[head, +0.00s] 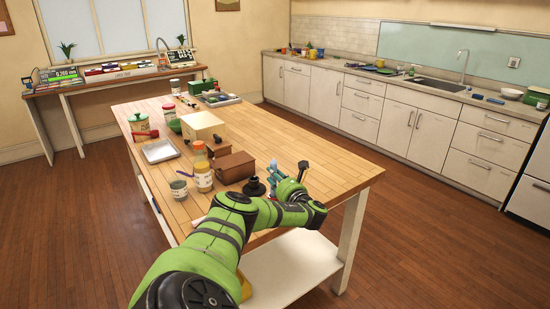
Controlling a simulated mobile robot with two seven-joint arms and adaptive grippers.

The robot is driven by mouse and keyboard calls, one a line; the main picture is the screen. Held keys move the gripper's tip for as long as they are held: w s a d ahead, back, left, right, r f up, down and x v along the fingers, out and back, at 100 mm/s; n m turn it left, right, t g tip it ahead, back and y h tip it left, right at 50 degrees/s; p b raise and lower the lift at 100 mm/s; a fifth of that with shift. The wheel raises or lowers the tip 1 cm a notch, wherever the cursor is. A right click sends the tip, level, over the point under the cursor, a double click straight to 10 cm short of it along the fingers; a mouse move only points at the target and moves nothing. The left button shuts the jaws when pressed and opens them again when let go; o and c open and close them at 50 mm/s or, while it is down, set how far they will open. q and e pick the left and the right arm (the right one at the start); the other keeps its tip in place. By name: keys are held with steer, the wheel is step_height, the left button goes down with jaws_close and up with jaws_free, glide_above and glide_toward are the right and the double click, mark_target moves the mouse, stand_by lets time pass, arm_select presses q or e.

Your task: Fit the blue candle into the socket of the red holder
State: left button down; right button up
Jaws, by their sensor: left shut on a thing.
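My left gripper (276,179) is over the near right part of the wooden table, small and partly hidden by its own green arm. It is shut on a slim blue thing (273,167), which looks like the blue candle. The candle's lower end and its exact tilt are too small to tell. I cannot clearly make out the red holder; a small red thing (217,139) shows behind the brown boxes, but its shape is unclear. My right gripper is not in view.
Beside the gripper are a black round-based thing (254,187) and a dark upright thing (303,170). Brown boxes (233,167), a jar (203,177), a grey cup (179,190), a cream box (203,127) and a tray (160,151) stand leftward. The table's right side (320,157) is mostly clear.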

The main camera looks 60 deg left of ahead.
mark_target(274, 179)
arm_select(q)
steer(key=shift+f+b, duration=0.6)
steer(key=shift+f, duration=0.25)
steer(key=c, duration=0.8)
jaws_free()
steer(key=shift+c, duration=0.2)
steer(key=shift+d+r+p, duration=0.1)
steer(key=shift+d+p, duration=0.25)
steer(key=shift+p, duration=0.2)
steer(key=d+p, duration=0.2)
steer(key=shift+d, duration=0.3)
steer(key=shift+d+p, duration=0.75)
steer(key=shift+d, duration=0.1)
